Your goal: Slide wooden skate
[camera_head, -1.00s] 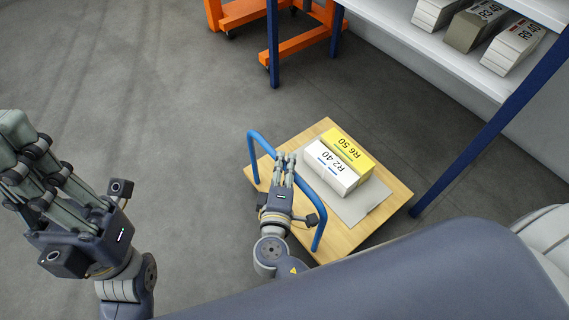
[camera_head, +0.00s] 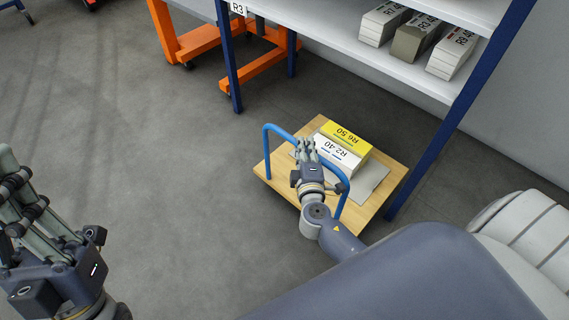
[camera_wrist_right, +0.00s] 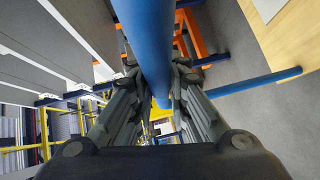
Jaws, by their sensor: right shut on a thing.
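The wooden skate (camera_head: 385,165) is a low, light wood platform on the floor with an upright blue tube handle (camera_head: 268,145) on its left side. It carries a grey sheet and two bundles: a yellow one (camera_head: 352,138) marked R6 50 and a white one (camera_head: 338,158) marked R2 40. My right gripper (camera_head: 306,150) is shut on the handle's top bar. In the right wrist view, the blue bar (camera_wrist_right: 148,40) runs between the fingers, with the wood (camera_wrist_right: 292,38) at upper right. My left gripper (camera_head: 25,215) is partly cut off at the left edge; its finger opening is unclear.
A white shelf unit (camera_head: 340,50) with blue posts (camera_head: 445,135) stands just behind and right of the skate, with several bundles on it. Orange frames on casters (camera_head: 195,45) stand at the upper left. The grey floor left of the skate is clear.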

